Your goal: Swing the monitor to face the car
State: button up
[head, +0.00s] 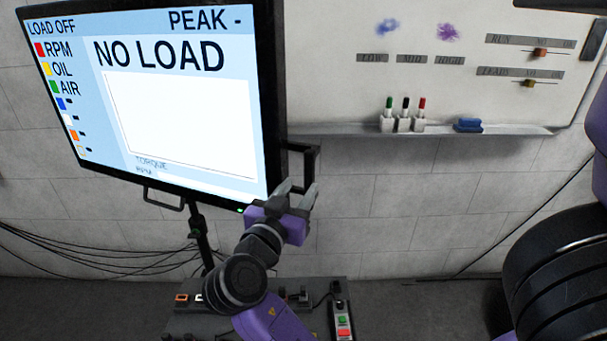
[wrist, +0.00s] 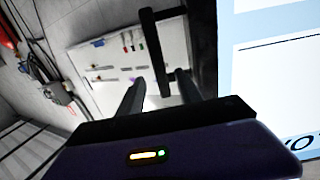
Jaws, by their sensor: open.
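The monitor (head: 160,95) is a large flat screen showing "NO LOAD", at the left of the head view on a thin dark stand (head: 199,235). A dark bracket handle (head: 313,165) sticks out from its right edge, and another handle (head: 163,198) hangs under its bottom edge. My gripper (head: 297,188) is open, at the lower part of the side handle. In the wrist view the handle's bar (wrist: 152,45) appears between the two fingers (wrist: 160,78); contact cannot be told. I cannot identify a car in either view.
A whiteboard (head: 340,85) with markers (head: 404,120) and a blue eraser (head: 468,125) on its ledge is on the wall behind. A control box (head: 185,322) with switches stands below my arm. Loose cables (head: 100,262) run along the wall at the left.

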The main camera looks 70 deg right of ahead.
aim_at(308, 177)
jog(key=shift+d+p, duration=1.05)
jog(key=shift+d, duration=2.5)
grip_shut()
